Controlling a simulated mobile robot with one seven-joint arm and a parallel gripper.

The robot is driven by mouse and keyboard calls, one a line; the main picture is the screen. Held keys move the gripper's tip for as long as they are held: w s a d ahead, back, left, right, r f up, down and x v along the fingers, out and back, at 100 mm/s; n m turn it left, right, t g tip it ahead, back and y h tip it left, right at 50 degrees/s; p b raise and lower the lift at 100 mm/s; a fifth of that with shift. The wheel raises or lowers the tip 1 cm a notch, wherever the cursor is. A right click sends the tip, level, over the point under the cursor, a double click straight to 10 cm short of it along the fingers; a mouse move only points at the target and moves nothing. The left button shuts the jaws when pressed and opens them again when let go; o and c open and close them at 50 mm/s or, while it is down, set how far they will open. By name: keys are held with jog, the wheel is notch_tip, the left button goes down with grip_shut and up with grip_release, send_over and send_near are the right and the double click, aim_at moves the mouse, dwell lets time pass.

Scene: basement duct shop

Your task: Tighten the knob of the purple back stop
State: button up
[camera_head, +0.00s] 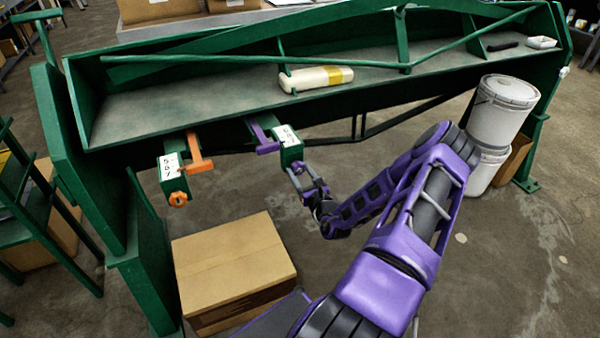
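The purple back stop (263,138) is a purple T-shaped bar beside a green block (291,153) with a white number label, under the front edge of the green machine. Its knob cannot be made out; my gripper covers the spot below the block. My gripper (298,174) points up and left at the lower end of that block, very close to it or touching. Its grey fingers are too small here to tell whether they are open or shut on the knob. The orange back stop (199,154) sits to the left, with its orange knob (178,199) visible below a similar block (169,173).
The green machine's shelf (190,97) holds a white and yellow bottle (316,79). A cardboard box (233,262) stands on the floor below and left of my gripper. White buckets (503,108) are stacked at right. Floor between box and buckets looks clear apart from my arm.

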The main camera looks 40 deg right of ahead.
jog(key=c, duration=0.5)
jog(key=shift+m, duration=0.3)
jog(key=m+p, duration=0.3)
jog(key=m, duration=0.1)
jog(key=shift+r, duration=0.1)
jog(key=m+p, duration=0.2)
jog(key=m, duration=0.4)
jog(key=shift+a+m, duration=0.1)
jog(key=shift+m, duration=0.3)
jog(key=m+p, duration=0.1)
jog(key=m, duration=1.1)
jog(key=shift+a+m, duration=0.1)
jog(key=shift+m, duration=0.2)
